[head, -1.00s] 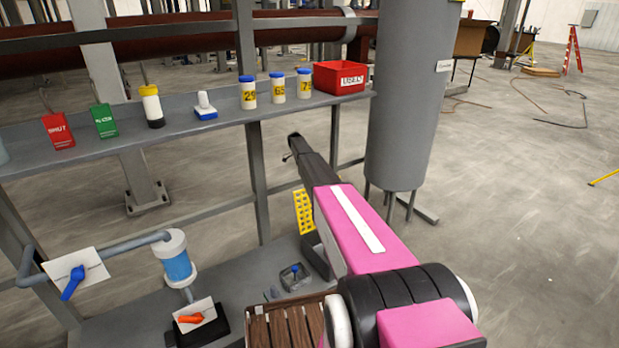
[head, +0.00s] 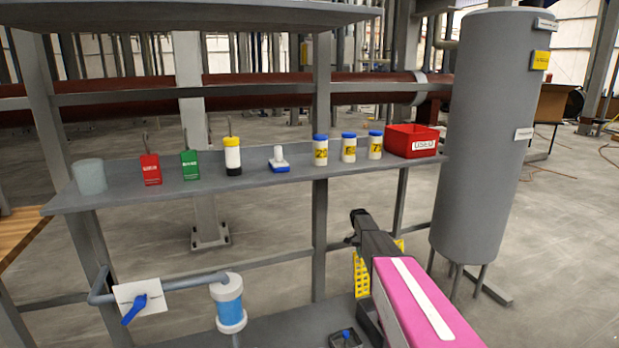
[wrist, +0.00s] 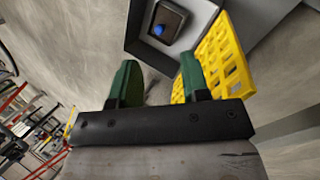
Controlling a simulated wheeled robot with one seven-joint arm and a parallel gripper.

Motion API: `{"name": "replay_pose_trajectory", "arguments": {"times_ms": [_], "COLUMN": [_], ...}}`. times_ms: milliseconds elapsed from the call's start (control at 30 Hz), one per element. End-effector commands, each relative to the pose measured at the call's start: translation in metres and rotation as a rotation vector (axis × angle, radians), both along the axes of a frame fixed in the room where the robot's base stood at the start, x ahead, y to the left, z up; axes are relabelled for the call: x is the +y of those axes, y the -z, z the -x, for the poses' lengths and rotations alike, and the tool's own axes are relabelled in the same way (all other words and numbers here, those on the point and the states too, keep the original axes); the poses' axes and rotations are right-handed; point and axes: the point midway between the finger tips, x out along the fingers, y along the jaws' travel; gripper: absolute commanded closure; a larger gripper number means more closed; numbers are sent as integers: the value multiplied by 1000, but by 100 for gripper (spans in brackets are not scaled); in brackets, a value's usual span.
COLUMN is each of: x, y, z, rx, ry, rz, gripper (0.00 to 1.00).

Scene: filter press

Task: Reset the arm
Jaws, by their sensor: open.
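My arm, pink and dark grey, reaches forward from the lower right of the head view. My gripper (wrist: 158,85) shows in the wrist view as two green fingers set apart on a black bar, with nothing between them. In the head view the arm's dark end (head: 360,225) sits below the shelf's right part; the fingers cannot be made out there. A yellow perforated piece (wrist: 222,62) is close beside the right finger in the wrist view; whether they touch cannot be told. It also shows in the head view (head: 361,276).
The grey shelf (head: 130,197) holds a red tag (head: 151,170), a green tag (head: 190,165), several capped bottles and a red bin (head: 412,141). A grey tank (head: 485,140) stands right of the arm. A blue-handled valve (head: 135,308) and blue filter (head: 229,303) are lower left.

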Motion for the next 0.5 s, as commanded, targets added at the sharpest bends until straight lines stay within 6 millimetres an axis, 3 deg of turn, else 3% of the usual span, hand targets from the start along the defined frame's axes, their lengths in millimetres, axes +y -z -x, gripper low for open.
{"name": "replay_pose_trajectory", "arguments": {"times_ms": [33, 500], "x": [7, 58], "y": [-7, -46], "z": [45, 281], "rx": [-20, -237], "ry": [-47, -505], "rz": [-30, -256], "gripper": [58, 58]}}
